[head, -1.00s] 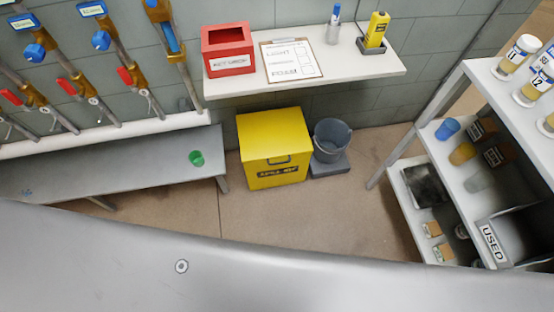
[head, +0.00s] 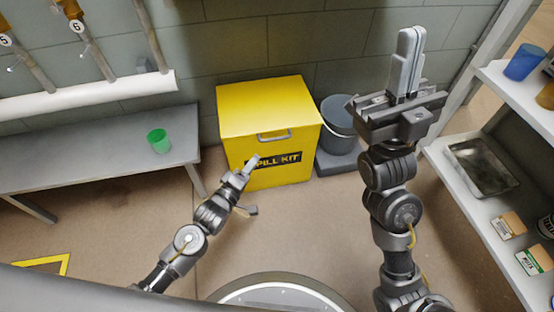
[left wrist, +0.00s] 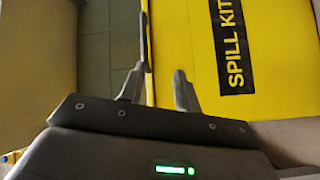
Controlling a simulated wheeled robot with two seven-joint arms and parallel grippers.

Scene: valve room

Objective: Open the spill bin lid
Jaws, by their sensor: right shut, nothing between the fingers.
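The yellow spill bin (head: 268,110) stands on the floor against the wall, its lid (head: 262,97) closed. A grey handle (head: 274,136) sits at the upper front, above the black SPILL KIT label (head: 283,160). My left gripper (head: 249,166) is in front of the bin's front face, below the handle, and covers the label's left end. In the left wrist view its fingers (left wrist: 158,88) are apart with nothing between them, and the yellow front (left wrist: 194,50) lies beyond. I cannot tell whether they touch it. My right gripper (head: 407,62) is shut and empty, raised right of the bin.
A grey bucket (head: 340,118) stands on a dark block right of the bin. A grey bench (head: 110,152) with a green cup (head: 158,140) is at left. White shelving (head: 478,194) with a metal tray (head: 481,167) is at right. The floor before the bin is open.

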